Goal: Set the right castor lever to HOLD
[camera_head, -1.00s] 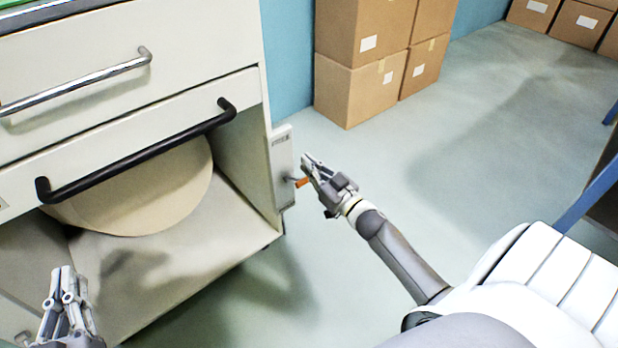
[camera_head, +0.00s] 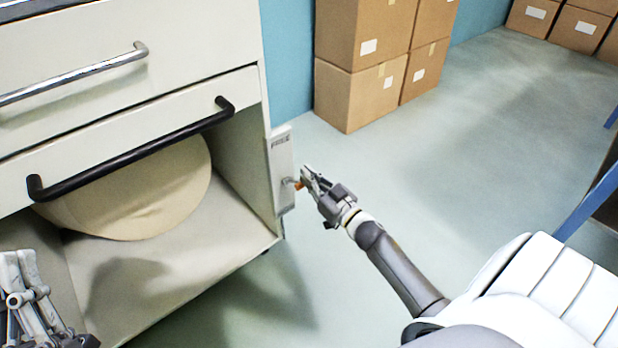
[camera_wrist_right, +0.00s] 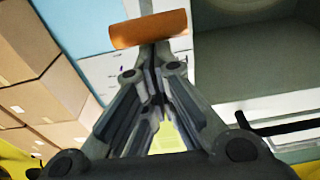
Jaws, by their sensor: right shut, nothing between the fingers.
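The right castor lever shows as a small orange grip (camera_head: 298,185) on a short stem. It comes out of a pale plate (camera_head: 281,165) on the cabinet's right side. The plate's small label is too small to read. My right gripper (camera_head: 306,174) is shut and empty, its fingertips right at the orange grip and partly covering it. In the right wrist view the orange grip (camera_wrist_right: 150,29) lies across, just beyond the shut fingertips (camera_wrist_right: 155,52); contact is hard to tell. My left gripper (camera_head: 18,262) is at the lower left, away from the lever; its finger gap is unclear.
The cabinet has a silver handle (camera_head: 75,75) and a black bar handle (camera_head: 130,150). A large tan roll (camera_head: 140,190) sits in its open bay. Cardboard boxes (camera_head: 360,95) stand behind. The floor right of the cabinet (camera_head: 450,150) is mostly clear.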

